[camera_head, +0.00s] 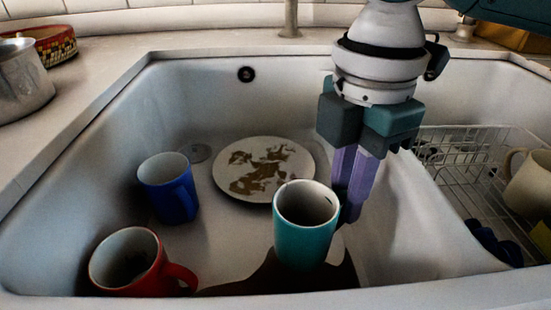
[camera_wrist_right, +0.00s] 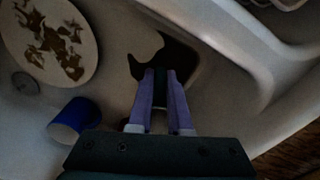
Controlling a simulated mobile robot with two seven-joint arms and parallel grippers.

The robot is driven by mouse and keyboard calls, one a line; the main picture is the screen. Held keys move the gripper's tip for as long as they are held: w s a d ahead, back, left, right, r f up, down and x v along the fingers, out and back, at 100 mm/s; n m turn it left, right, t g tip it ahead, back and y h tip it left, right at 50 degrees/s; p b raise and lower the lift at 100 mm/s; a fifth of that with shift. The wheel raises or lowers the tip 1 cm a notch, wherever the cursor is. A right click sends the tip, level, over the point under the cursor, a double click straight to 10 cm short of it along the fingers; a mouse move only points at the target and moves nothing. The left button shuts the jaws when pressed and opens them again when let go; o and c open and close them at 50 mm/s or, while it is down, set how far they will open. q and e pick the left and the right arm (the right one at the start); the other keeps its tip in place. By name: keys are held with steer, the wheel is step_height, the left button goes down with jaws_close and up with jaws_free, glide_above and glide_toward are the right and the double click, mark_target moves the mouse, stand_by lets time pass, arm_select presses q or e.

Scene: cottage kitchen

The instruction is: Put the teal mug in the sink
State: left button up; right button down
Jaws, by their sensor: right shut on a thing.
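The teal mug (camera_head: 302,232) is upright inside the white sink basin (camera_head: 115,130), near its front wall. My right gripper (camera_head: 347,205) reaches down into the sink with its purple fingers at the mug's right side. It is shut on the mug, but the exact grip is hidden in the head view. My left gripper is not in view.
In the sink are a blue mug (camera_head: 170,190), a red mug (camera_head: 135,262) at the front left, and a stained plate (camera_head: 240,188) behind. A wire dish rack (camera_head: 450,165) stands right. A metal pot (camera_head: 22,82) and patterned bowl (camera_head: 55,45) sit on the left counter.

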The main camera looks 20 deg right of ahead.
mark_target(339, 220)
step_height(339, 220, down, 3)
steer(key=shift+f, duration=0.1)
step_height(339, 220, down, 4)
steer(key=shift+r+b, duration=0.15)
steer(key=shift+b, duration=0.8)
steer(key=shift+f, duration=0.25)
steer(key=shift+r, duration=0.1)
steer(key=shift+f, duration=0.2)
steer(key=c, duration=0.8)
jaws_free()
steer(key=shift+c, duration=0.2)
steer(key=shift+r, duration=0.1)
